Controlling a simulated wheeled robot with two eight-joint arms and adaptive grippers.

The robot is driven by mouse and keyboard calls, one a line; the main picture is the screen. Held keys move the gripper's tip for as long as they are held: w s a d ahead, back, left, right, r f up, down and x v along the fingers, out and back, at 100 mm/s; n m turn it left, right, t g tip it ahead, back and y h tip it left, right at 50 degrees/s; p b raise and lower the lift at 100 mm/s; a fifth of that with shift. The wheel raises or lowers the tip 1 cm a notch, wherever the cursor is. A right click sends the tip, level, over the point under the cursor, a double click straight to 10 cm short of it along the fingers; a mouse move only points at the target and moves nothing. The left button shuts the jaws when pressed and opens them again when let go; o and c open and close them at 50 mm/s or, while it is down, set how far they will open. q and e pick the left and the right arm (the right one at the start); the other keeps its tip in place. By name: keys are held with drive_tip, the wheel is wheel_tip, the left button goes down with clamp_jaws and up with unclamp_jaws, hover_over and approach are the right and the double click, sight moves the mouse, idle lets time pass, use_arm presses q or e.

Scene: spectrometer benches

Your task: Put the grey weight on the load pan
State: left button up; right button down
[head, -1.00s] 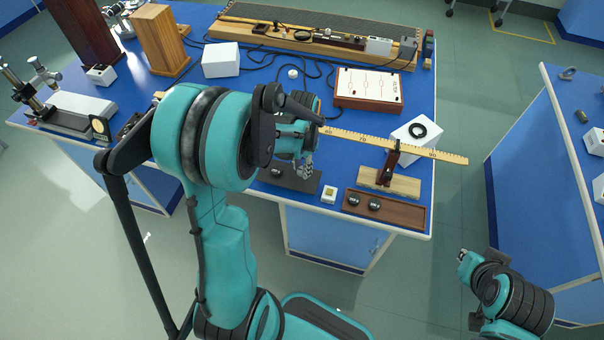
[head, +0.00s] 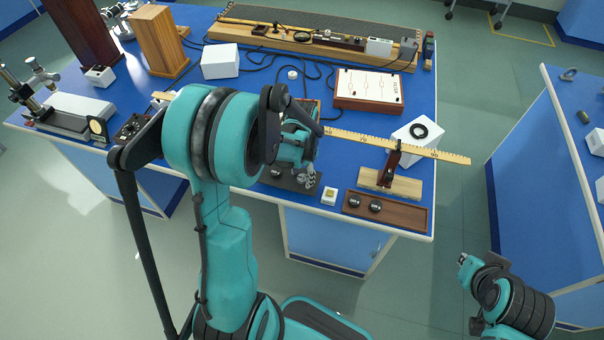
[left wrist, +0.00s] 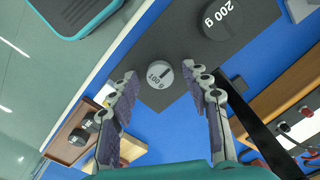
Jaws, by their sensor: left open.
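The grey weight (left wrist: 160,74), marked 100 g, stands on a dark mat (left wrist: 150,42) in the left wrist view. My left gripper (left wrist: 164,82) is open, with its fingers on either side of the weight in the picture; I cannot tell how far above it they are. In the head view this gripper (head: 308,180) is over the mat (head: 290,184) at the front table edge and hides the grey weight. A black weight (left wrist: 222,18), marked 200 g, is on the same mat. I cannot make out the load pan. My right gripper (head: 466,262) is off the table, its fingers unclear.
A ruler beam (head: 350,137) rests on a pivot stand (head: 392,168). A brown tray (head: 405,214) with two dark weights and a small white block (head: 329,196) are right of the mat. A white panel box (head: 368,88) stands behind the beam.

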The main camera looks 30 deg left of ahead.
sight(302, 178)
use_arm(q)
drive_tip(key=shift+r, duration=0.4)
wheel_tip(302, 178, up, 11)
drive_tip(key=p, duration=0.4)
drive_tip(key=s+d+r+n+t, duration=0.4)
drive_tip(key=s+d+r+t, duration=0.3)
drive_tip(key=s+d, duration=0.3)
drive_tip(key=shift+s+d+r, duration=0.35)
drive_tip(key=shift+s, duration=0.15)
wheel_tip(302, 178, down, 3)
drive_tip(key=b, duration=0.3)
drive_tip(key=shift+f, duration=0.1)
